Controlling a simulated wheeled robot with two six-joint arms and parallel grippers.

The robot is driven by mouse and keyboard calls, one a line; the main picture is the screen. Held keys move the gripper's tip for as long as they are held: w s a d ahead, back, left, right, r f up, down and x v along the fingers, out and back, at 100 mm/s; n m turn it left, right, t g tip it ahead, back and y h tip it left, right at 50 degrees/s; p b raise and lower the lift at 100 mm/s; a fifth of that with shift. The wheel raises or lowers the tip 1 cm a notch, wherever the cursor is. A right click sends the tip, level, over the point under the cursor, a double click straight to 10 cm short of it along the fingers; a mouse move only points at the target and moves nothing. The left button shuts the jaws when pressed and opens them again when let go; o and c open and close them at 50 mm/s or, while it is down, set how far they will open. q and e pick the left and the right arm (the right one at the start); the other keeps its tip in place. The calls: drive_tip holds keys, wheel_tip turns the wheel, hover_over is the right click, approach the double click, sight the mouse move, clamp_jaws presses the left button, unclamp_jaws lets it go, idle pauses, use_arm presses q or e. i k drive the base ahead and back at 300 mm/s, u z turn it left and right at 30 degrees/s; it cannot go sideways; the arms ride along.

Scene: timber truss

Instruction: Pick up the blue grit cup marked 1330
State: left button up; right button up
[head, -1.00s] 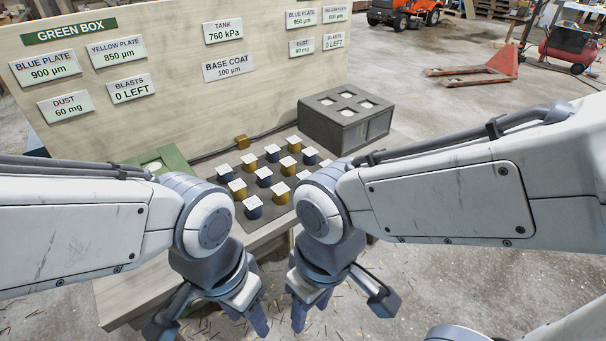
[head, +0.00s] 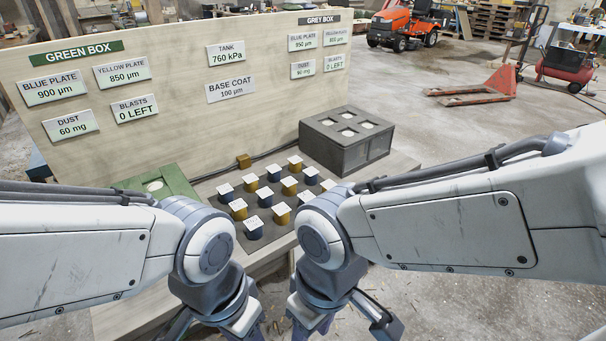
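Blue cups and yellow cups stand upright in rows on a dark mat (head: 222,208) on the bench, each with a white square on top. Blue ones include the front cup (head: 253,231), a middle cup (head: 265,199) and a back cup (head: 274,174). The markings are too small to read, so I cannot tell which is 1330. My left gripper (head: 247,331) and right gripper (head: 311,325) hang at the bottom edge, in front of the cups and apart from them. Their fingers are partly cut off by the frame, and no cup shows in either.
A green box (head: 172,184) stands at the bench's left, partly behind my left arm. A grey box (head: 349,148) with several round openings stands at the back right. A wooden board (head: 175,120) with signs rises behind. A cable (head: 215,172) runs along its foot.

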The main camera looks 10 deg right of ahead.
sight(264, 195)
drive_tip(key=z, duration=1.35)
drive_tip(key=i, duration=1.7)
drive_tip(key=u, duration=2.9)
